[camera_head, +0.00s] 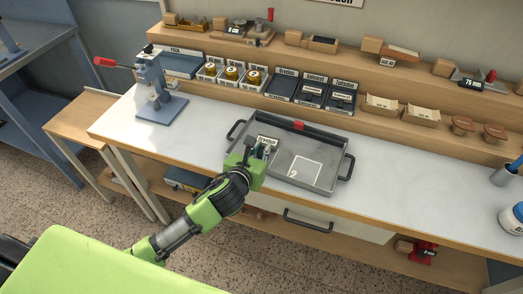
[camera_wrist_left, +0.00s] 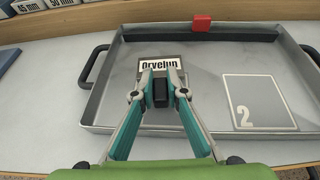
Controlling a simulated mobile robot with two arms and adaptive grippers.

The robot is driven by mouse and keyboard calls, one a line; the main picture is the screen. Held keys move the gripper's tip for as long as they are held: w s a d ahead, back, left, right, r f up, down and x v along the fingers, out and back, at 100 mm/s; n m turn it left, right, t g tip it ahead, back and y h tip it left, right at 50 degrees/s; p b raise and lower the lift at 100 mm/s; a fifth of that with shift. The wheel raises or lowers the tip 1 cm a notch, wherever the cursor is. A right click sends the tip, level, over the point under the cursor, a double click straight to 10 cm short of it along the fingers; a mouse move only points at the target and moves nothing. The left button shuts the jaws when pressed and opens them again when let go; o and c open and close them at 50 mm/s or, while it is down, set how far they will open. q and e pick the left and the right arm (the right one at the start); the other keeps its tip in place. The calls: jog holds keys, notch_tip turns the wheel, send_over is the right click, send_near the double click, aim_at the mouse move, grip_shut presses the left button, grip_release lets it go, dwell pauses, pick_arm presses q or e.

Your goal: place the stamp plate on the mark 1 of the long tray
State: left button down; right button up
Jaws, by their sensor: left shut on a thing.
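The long tray (camera_head: 325,148) is grey with dark handles and lies on the white bench. In the left wrist view its floor (camera_wrist_left: 205,62) shows a white outlined mark 2 (camera_wrist_left: 259,101) at the right, empty. The stamp plate (camera_head: 267,141), with a white label reading like "Orvelun" (camera_wrist_left: 158,63), is at the tray's left part. My left gripper (camera_head: 265,149) is shut on a dark part of the plate, seen between the fingertips in the left wrist view (camera_wrist_left: 160,92). The gripper hides much of the plate. Mark 1 is not visible. I cannot tell whether the plate touches the tray floor.
A red block (camera_head: 298,126) sits at the tray's back edge. A blue press (camera_head: 158,88) with a red handle stands at the left. Labelled bins (camera_head: 312,92) and shelves line the back.

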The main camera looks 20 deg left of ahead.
pick_arm(q)
jog(key=shift+f, duration=0.3)
jog(key=shift+f, duration=0.1)
jog(key=c, duration=2)
grip_release()
jog(key=v, duration=1.2)
